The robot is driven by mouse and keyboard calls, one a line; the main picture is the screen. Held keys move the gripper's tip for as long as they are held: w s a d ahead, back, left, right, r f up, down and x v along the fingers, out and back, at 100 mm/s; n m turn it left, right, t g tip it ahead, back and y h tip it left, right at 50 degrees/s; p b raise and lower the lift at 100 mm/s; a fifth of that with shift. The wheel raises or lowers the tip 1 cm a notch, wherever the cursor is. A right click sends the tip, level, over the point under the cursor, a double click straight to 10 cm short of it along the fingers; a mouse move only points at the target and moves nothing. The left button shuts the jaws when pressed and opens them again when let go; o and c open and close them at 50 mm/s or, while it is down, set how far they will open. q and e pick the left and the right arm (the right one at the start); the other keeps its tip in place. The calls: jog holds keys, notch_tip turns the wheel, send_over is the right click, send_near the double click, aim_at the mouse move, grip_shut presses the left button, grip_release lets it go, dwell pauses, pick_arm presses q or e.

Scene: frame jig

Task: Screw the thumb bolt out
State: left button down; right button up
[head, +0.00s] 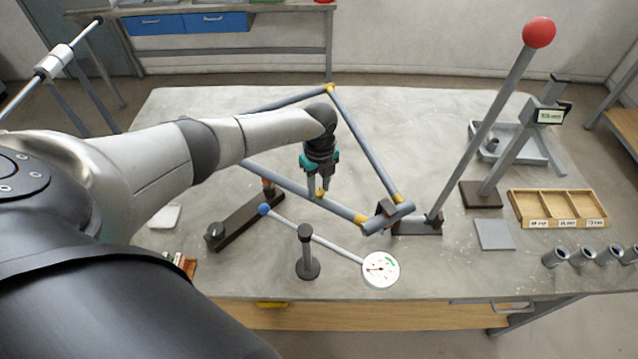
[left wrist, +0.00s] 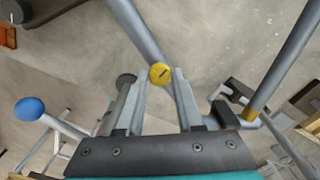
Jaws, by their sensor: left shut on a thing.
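The bicycle-like frame of blue-grey tubes with yellow joints (head: 365,145) lies across the jig on the table. My left gripper (head: 319,191) reaches down over the frame's lower tube. Its fingers are shut on the thumb bolt, a small yellow round head with a dark line across it. The bolt head (left wrist: 160,74) shows between the fingertips (left wrist: 158,80) in the left wrist view. The tube runs just behind it. The bolt's shank is hidden. My right gripper is not in view.
A dial gauge (head: 381,269) on a rod with a blue ball (head: 264,210) lies close in front. A tall lever with a red ball (head: 538,32) stands to the right. A divided wooden tray (head: 558,207) and grey cups (head: 588,256) are at the far right.

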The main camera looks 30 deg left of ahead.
aim_at(319, 192)
pick_arm(q)
jog(key=shift+s+f, duration=0.1)
jog(key=shift+s, duration=0.05)
dwell(0.3)
jog(key=c, duration=0.5)
grip_release()
jog(key=shift+w+r, duration=0.2)
jog(key=shift+r, duration=0.4)
notch_tip(319, 192, up, 14)
jog(key=shift+s+r+b, duration=0.1)
jog(key=shift+b, duration=0.65)
